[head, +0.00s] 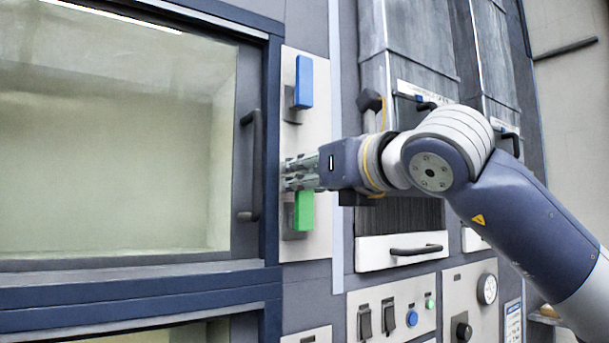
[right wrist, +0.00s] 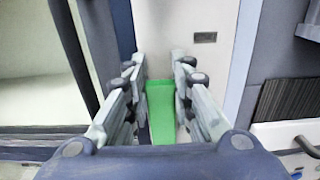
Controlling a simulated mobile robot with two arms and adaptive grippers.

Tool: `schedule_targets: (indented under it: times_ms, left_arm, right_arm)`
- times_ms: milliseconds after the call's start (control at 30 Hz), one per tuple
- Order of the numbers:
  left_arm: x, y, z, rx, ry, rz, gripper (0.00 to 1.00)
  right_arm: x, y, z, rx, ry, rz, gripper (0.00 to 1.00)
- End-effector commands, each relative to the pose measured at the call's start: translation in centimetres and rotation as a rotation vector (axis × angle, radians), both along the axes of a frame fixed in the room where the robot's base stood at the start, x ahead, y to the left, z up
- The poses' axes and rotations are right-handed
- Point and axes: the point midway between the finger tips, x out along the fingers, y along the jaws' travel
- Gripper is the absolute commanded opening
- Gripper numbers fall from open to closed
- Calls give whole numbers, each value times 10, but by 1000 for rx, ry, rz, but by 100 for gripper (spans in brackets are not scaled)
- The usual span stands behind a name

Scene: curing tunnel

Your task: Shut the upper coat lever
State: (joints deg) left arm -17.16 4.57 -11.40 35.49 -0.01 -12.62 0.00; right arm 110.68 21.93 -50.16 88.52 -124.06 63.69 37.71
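A blue lever handle (head: 304,82) stands upright on the upper part of a pale plate beside the oven-like window. A green lever handle (head: 304,211) is lower on the same plate. My right gripper (head: 287,175) is at the plate, just above the visible part of the green handle and well below the blue one. In the right wrist view its fingers (right wrist: 159,60) are apart, with the green handle (right wrist: 160,112) showing between them. I cannot tell whether they touch it. The blue handle is outside the right wrist view. My left gripper is not in view.
A framed window door (head: 252,165) with a dark vertical handle is just left of the plate. Right of it are a dark louvred panel, a white drawer (head: 402,250) with a black handle, and a control panel with switches (head: 376,318). My right arm crosses in front of these.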

Motion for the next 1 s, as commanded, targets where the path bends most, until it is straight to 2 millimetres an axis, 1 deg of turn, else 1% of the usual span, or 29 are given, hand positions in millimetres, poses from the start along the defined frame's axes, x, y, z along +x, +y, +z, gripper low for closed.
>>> schedule_targets:
  times_ms: [267, 467, 667, 1000]
  left_arm:
    - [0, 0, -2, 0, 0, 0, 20]
    - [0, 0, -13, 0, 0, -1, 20]
    - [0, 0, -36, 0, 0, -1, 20]
    - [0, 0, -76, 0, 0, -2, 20]
  right_arm:
    - [0, -1, 0, 7, 4, 0, 0]
    - [2, -4, -3, 55, 34, 1, 0]
    - [7, -11, -6, 164, 105, 0, 0]
    - [18, -28, -13, 428, 280, -1, 0]
